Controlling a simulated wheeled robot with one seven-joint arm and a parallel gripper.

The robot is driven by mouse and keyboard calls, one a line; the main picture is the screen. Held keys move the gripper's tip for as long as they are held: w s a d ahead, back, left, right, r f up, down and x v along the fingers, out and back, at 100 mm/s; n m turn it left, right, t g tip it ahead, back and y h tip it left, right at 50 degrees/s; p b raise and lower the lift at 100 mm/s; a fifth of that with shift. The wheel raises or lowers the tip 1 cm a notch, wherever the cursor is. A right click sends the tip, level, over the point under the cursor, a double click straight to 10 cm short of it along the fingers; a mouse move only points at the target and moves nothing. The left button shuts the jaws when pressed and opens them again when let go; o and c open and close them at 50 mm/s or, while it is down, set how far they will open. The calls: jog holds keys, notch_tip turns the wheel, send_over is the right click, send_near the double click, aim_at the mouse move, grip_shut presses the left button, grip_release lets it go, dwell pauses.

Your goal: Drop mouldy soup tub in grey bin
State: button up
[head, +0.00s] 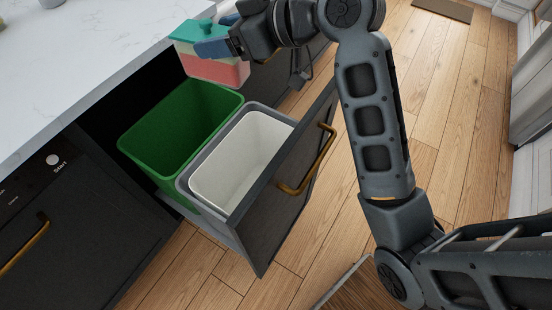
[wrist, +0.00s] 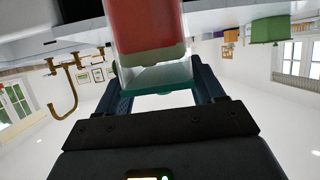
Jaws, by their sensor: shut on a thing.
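The soup tub (head: 222,70) has a teal lid and clear walls, with red contents and a paler layer above. My gripper (head: 221,35) is shut on it near the lid and holds it upright. In the head view the tub appears above the back of the green bin, near the counter edge. The tub (wrist: 148,30) also shows between my fingers in the wrist view, which looks upside down. The grey bin (head: 184,184) has a grey rim and a white inner liner (head: 240,160). It stands in the pulled-out drawer, in front of the green bin, and looks empty.
The green bin (head: 165,150) is open beside the grey bin. The dark drawer front (head: 275,190) has a brass handle (head: 310,175). A white counter (head: 75,60) overhangs the cabinet at left. Wooden floor (head: 460,110) lies open to the right.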

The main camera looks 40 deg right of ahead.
jog(key=f+b, duration=0.1)
jog(key=d+f+b, duration=0.1)
jog(key=f, duration=0.1)
jog(key=shift+d+f+b, duration=0.15)
jog(key=shift+f+b, duration=0.05)
jog(key=shift+b, duration=0.15)
jog(key=shift+f+b, duration=0.65)
jog(key=shift+f, duration=0.05)
jog(key=o, duration=1.5)
jog(key=shift+c, duration=0.2)
jog(key=v, duration=0.7)
jog(key=shift+s, duration=0.35)
jog(key=shift+r, duration=0.1)
